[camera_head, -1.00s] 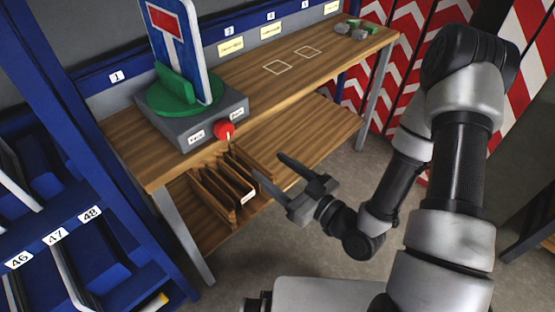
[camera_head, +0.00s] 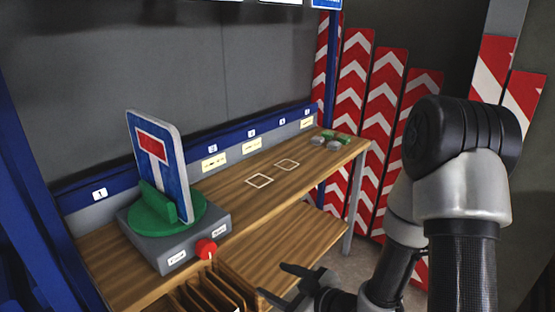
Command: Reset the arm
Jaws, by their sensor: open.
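My gripper (camera_head: 279,283) is low in the head view, in front of the workbench (camera_head: 235,215). Its two dark fingers are spread apart with nothing between them. My arm runs up the right side of the view, and part of the wrist is cut off by the bottom edge. The gripper is apart from the grey box (camera_head: 185,245) with the red knob (camera_head: 206,248). A blue sign (camera_head: 160,165) with a white T and red bar stands in a green holder (camera_head: 180,220) on that box.
Wooden slots (camera_head: 215,290) sit below the bench top, left of my gripper. Small grey and green pieces (camera_head: 328,140) lie at the bench's far end. Red-and-white chevron boards (camera_head: 375,130) stand behind the arm. The middle of the bench top is clear, with two white outlined squares (camera_head: 260,181).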

